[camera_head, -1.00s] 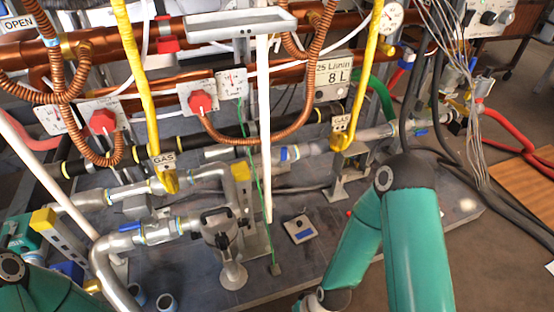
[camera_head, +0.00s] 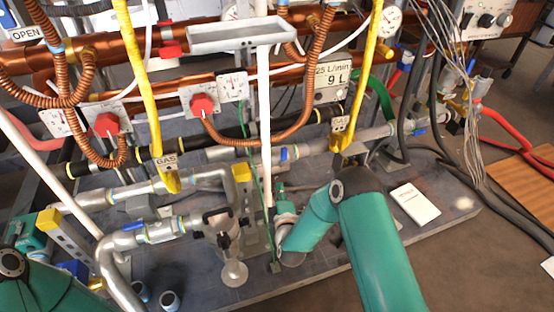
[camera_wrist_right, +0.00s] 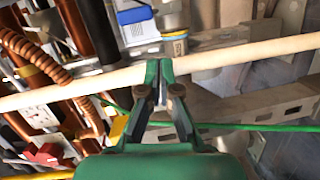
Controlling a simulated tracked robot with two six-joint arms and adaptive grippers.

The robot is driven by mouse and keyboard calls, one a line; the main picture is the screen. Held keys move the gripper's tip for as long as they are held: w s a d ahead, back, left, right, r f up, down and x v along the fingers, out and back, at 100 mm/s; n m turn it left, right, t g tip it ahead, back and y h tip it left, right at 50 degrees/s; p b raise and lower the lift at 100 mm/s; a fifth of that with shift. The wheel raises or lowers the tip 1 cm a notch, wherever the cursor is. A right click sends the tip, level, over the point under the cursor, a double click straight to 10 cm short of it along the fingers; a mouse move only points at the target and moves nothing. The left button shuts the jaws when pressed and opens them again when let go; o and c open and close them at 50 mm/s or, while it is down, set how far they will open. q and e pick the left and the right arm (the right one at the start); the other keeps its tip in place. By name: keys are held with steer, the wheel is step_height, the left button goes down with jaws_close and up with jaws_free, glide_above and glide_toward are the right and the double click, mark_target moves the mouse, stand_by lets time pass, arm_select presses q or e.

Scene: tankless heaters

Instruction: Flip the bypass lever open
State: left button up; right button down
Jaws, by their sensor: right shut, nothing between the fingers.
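A small blue lever handle (camera_head: 284,153) sits on the grey horizontal pipe behind the white upright pole. No label names it, so I cannot tell surely that it is the bypass lever. My right gripper (camera_head: 280,189) is in front of this pipe and below the blue handle, close to the pole, apart from the handle. In the right wrist view my right gripper (camera_wrist_right: 158,70) is shut and empty, its fingertips overlapping the pale pole (camera_wrist_right: 230,56). A blue part (camera_wrist_right: 134,14) shows beyond the pole there. My left gripper is not in view.
The white pole (camera_head: 265,120) and a thin green cable (camera_head: 256,190) run beside my right gripper. A black-handled fitting (camera_head: 215,215) stands left of my right wrist. A white card (camera_head: 415,203) lies right of my arm.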

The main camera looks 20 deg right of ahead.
mark_target(284, 154)
steer(key=shift+w+d+r+n+t+h, duration=0.2)
steer(key=shift+r+n+t, duration=0.1)
steer(key=shift+r, duration=0.25)
steer(key=shift+w+d+r+n+t+h, duration=0.1)
steer(key=shift+w+r+n+t+h, duration=0.15)
steer(key=shift+r, duration=0.25)
steer(key=b+x, duration=0.3)
steer(key=x, duration=0.7)
steer(key=shift+a+f, duration=0.1)
steer(key=shift+a, duration=0.05)
steer(key=shift+s, duration=0.1)
